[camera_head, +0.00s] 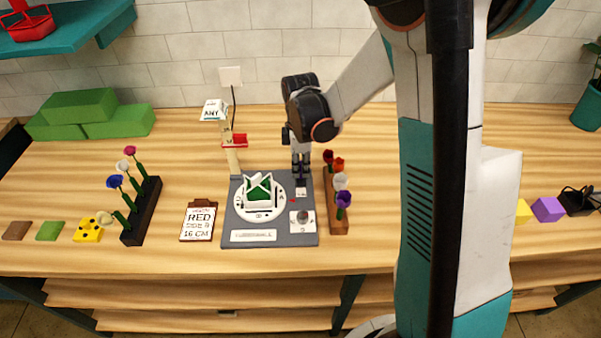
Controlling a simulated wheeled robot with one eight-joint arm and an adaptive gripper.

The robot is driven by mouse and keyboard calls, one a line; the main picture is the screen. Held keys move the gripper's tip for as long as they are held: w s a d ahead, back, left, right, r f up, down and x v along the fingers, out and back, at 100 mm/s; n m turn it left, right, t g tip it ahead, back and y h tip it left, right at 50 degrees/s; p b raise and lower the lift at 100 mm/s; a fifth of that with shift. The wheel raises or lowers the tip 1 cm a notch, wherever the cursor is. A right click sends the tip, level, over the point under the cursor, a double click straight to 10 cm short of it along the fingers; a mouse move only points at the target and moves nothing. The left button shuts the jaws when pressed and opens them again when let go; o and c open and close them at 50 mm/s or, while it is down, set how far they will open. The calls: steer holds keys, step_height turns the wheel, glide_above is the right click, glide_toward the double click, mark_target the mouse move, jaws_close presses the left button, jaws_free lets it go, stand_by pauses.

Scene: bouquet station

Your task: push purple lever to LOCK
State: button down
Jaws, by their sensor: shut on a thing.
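My gripper (301,180) points down over the right rear part of the grey turntable base (273,222). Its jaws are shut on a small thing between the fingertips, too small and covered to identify. I cannot make out a purple lever or a LOCK mark; the gripper covers part of the base there. A small red mark shows on the base just below the fingertips. A white round turntable (261,213) with a green and white holder (259,190) is left of the gripper. A grey round knob (303,216) on a white plate is in front of it.
A wooden rack (338,223) with red, white and purple flowers stands close to the right. A black flower rack (142,212) and a RED clipboard (199,221) are to the left. A post with a red piece (235,140) rises behind the base. A purple block (548,209) lies far right.

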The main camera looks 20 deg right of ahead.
steer(key=shift+s+r, duration=0.1)
steer(key=shift+r, duration=0.25)
step_height(320, 180, up, 6)
steer(key=p, duration=0.4)
steer(key=shift+s+a, duration=0.1)
stand_by(0.7)
steer(key=s+r+m+t+b, duration=0.35)
steer(key=s+r+m, duration=0.25)
steer(key=s+r, duration=0.2)
steer(key=s+a+m+t+b, duration=0.1)
steer(key=s+m+t+b, duration=0.2)
steer(key=s+m, duration=0.5)
steer(key=shift+s+a+r+b, duration=0.25)
steer(key=shift+s+b, duration=0.25)
steer(key=shift+s, duration=1.15)
steer(key=shift+t, duration=0.25)
